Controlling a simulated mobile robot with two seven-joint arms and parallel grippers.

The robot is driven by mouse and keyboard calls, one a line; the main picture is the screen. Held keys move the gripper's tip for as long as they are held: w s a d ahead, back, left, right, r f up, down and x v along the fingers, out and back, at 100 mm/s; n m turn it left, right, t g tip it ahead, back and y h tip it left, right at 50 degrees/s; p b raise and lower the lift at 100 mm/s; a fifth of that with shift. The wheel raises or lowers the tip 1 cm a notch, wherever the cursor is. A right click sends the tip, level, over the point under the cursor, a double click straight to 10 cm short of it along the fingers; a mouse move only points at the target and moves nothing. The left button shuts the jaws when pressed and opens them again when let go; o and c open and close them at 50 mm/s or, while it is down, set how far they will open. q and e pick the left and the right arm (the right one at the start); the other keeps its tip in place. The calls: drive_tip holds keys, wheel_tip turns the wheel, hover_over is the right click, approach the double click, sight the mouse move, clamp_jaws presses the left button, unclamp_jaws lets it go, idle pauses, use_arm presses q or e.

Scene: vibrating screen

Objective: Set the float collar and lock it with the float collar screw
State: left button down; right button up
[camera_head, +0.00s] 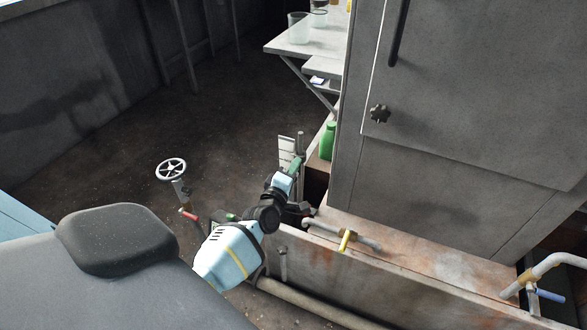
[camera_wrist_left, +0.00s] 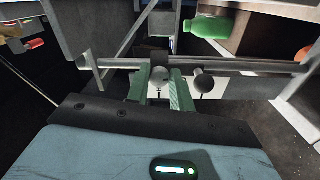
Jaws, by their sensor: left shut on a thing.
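In the head view my left gripper (camera_head: 294,167) is at an upright metal rod (camera_head: 300,142) beside a white marked plate (camera_head: 286,150). In the left wrist view the rod (camera_wrist_left: 245,65) runs across the picture. There the green fingers of my left gripper (camera_wrist_left: 160,88) are shut around a small grey piece on the rod, which looks like the float collar (camera_wrist_left: 159,74). A round dark knob (camera_wrist_left: 203,82), perhaps the float collar screw, sits just right of the fingers, apart from them. The fingers partly hide the collar. My right gripper is in neither view.
A green bottle (camera_head: 327,141) stands on a ledge close behind the rod. A large grey cabinet (camera_head: 450,120) fills the right. A handwheel (camera_head: 171,169) stands left of my arm, and pipes with a yellow-handled valve (camera_head: 345,240) lie to the right. Open floor lies at the left.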

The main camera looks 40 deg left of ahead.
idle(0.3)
use_arm(q)
drive_tip(key=c, duration=1.2)
unclamp_jaws()
drive_tip(key=p+v, duration=0.1)
drive_tip(key=v, duration=0.6)
drive_tip(key=shift+s, duration=0.4)
drive_tip(key=shift+d, duration=0.15)
